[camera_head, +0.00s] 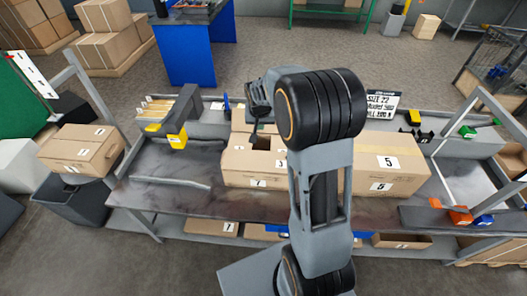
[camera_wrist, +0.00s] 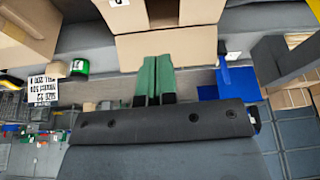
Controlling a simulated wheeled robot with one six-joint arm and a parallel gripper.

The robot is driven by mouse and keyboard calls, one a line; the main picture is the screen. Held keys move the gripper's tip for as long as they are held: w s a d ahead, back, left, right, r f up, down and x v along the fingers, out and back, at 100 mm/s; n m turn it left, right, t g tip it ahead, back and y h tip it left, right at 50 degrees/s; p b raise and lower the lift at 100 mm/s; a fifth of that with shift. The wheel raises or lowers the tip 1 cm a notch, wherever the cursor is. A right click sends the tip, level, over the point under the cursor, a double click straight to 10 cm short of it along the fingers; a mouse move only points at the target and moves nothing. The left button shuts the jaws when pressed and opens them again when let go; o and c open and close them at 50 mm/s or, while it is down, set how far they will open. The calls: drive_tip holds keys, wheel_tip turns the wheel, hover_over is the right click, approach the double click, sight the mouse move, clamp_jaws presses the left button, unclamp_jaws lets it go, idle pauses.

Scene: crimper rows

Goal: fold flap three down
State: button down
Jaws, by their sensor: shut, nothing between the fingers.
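A cardboard box (camera_head: 240,165) stands on the workbench left of my arm in the head view. A label reading 7 is on its front, and a smaller label that looks like 3 is on a panel (camera_head: 283,172) beside my arm. A dark opening shows in its top. My arm hides its right part. My gripper (camera_wrist: 153,65) shows in the wrist view, its green fingers shut together and empty. The fingertips are close to a cardboard panel (camera_wrist: 192,45); I cannot tell whether they touch it.
A cardboard box labelled 5 (camera_head: 395,175) stands right of my arm. The workbench (camera_head: 170,200) is mostly clear at the left, with a grey bar lying there. A closed box (camera_head: 75,150) sits at the far left. A sign (camera_head: 383,105) stands behind.

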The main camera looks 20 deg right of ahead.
drive_tip(key=w+d+r+x, duration=0.1)
drive_tip(key=x, duration=0.8)
drive_tip(key=p, duration=0.2)
hover_over(264, 152)
drive_tip(key=shift+m, duration=0.4)
wheel_tip(264, 152, down, 12)
drive_tip(key=shift+s+a+r, duration=0.1)
drive_tip(key=shift+s+r, duration=0.05)
drive_tip(key=shift+r, duration=0.05)
drive_tip(key=shift+f, duration=0.8)
